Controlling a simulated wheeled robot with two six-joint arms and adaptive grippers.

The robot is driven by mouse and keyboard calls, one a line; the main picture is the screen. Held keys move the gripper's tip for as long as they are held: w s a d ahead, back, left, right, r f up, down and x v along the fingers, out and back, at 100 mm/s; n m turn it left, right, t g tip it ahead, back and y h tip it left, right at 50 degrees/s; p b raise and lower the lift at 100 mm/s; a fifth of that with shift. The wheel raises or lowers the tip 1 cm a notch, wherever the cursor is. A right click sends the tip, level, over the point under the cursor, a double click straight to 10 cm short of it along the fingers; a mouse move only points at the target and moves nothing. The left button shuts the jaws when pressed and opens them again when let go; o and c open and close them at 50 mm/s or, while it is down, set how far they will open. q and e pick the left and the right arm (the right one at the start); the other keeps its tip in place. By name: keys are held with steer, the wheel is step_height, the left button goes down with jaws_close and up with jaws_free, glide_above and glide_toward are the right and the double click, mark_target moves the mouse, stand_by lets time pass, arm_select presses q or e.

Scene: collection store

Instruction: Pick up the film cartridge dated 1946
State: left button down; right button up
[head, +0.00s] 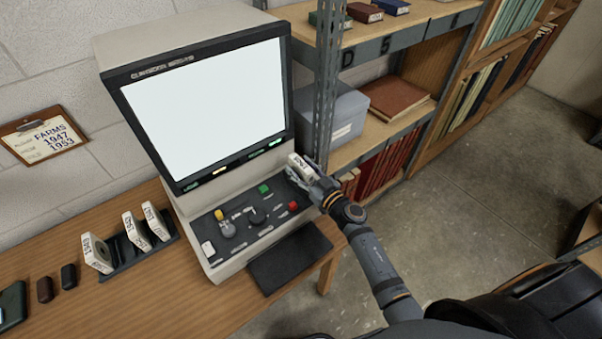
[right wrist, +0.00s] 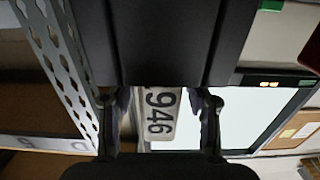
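My right gripper (head: 314,182) is raised in front of the reader's lower right corner. It is shut on a white film cartridge (head: 300,168), held clear of the desk. In the right wrist view the cartridge (right wrist: 158,114) sits between the two fingers (right wrist: 164,118); its label shows "946", with the front of the number cut off by the gripper body. Three other white cartridges stand in a dark rack (head: 122,268) on the desk: left (head: 97,254), middle (head: 136,232) and right (head: 155,221). Their dates are too small to read surely. My left gripper is not in view.
A microfilm reader with a bright screen (head: 208,110) and a control panel stands on the wooden desk (head: 160,307). A clipboard (head: 43,137) reading "FARMS 1947 1953" is on the wall. A metal shelf post (head: 327,85) stands close behind the gripper. Floor (head: 450,210) is open to the right.

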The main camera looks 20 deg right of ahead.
mark_target(302, 163)
jaws_close()
steer(key=shift+r, duration=0.25)
step_height(302, 163, up, 4)
steer(key=p, duration=0.3)
steer(key=shift+s, duration=0.15)
steer(key=s+d+r, duration=0.3)
steer(key=s+r, duration=0.5)
steer(key=s, duration=0.5)
steer(key=shift+d+r, duration=0.15)
steer(key=shift+r, duration=0.05)
